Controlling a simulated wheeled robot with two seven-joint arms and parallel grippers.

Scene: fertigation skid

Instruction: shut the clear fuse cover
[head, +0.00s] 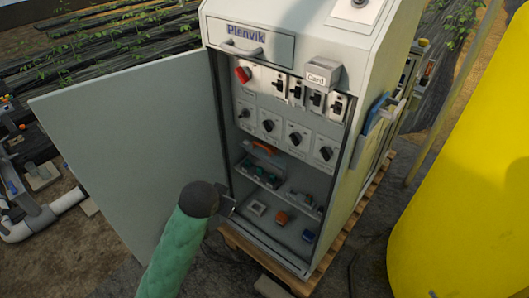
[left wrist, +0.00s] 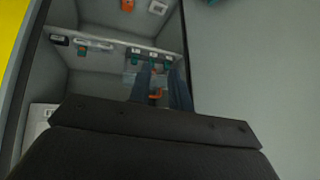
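An orange handle (head: 262,147) shows inside the open cabinet, above a row of green fuse holders (head: 264,181) on a shelf. It seems to belong to the clear fuse cover, whose transparent panel I can hardly make out; it looks raised above the fuses. My left gripper (head: 230,207) is in front of the cabinet's lower opening, apart from the handle. In the left wrist view, which is upside down, its two fingers (left wrist: 164,88) are spread and empty, with the orange handle (left wrist: 157,96) in line between them and the teal fuse holders (left wrist: 152,58) beyond. My right gripper is not in view.
The cabinet door (head: 135,150) stands wide open on the left. Switches and knobs (head: 296,139) fill the panel above. An orange and a blue item (head: 308,236) sit on the cabinet floor. A yellow tank (head: 470,190) stands at right.

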